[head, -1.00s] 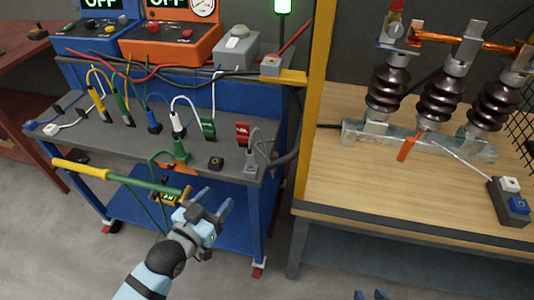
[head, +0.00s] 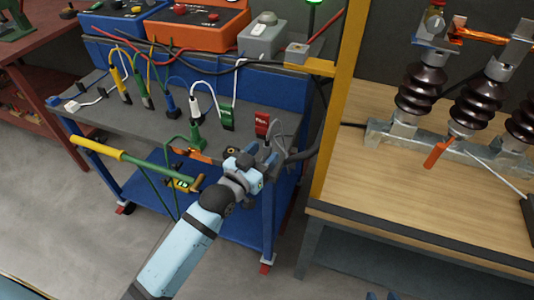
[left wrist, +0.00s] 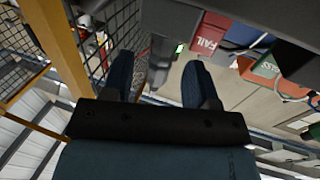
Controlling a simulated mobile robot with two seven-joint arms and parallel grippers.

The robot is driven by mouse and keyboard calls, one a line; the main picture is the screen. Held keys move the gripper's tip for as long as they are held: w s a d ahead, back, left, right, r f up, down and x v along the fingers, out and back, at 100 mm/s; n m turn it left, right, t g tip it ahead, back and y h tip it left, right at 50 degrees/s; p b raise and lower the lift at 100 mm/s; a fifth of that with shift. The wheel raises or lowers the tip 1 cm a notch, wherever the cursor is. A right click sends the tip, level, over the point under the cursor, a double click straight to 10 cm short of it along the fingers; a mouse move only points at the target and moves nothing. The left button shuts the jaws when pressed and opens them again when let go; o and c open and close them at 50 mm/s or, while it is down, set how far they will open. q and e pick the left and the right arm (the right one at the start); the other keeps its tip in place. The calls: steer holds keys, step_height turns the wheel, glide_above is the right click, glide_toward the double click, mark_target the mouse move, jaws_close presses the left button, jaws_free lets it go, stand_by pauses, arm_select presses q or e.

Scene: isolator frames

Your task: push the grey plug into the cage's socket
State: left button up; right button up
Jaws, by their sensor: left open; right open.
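The grey plug (head: 270,152) stands near the right end of the cart's dark top, with a grey cord looping from it. My left gripper (head: 250,164) is open just in front of it, partly covering its lower part. In the left wrist view, a grey shape that looks like the plug (left wrist: 160,62) lies between and beyond the two open fingers (left wrist: 158,82); I see no contact. Only the fingertips of my right gripper (head: 382,296) show at the bottom edge; they are apart. I cannot clearly make out the cage's socket; a dark box (head: 528,215) is cut off at the right edge.
A red FAIL holder (head: 262,124) and a green PASS holder (head: 227,118) stand close left of the plug. A green-yellow rod (head: 130,158) juts from the cart's front. A yellow post (head: 342,100) separates the cart from the wooden bench (head: 375,185) with insulators.

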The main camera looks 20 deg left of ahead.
mark_target(265, 154)
arm_select(q)
steer(key=x, duration=0.3)
steer(key=shift+s+f, duration=0.1)
steer(key=shift+f, duration=0.05)
steer(key=shift+w+d, duration=0.15)
steer(key=shift+w, duration=0.3)
arm_select(e)
steer(key=shift+w, duration=0.1)
steer(key=shift+r, duration=0.1)
arm_select(q)
jaws_close()
step_height(265, 154, up, 10)
steer(key=p, duration=0.1)
steer(key=shift+p, duration=0.4)
arm_select(e)
steer(key=shift+r, duration=0.1)
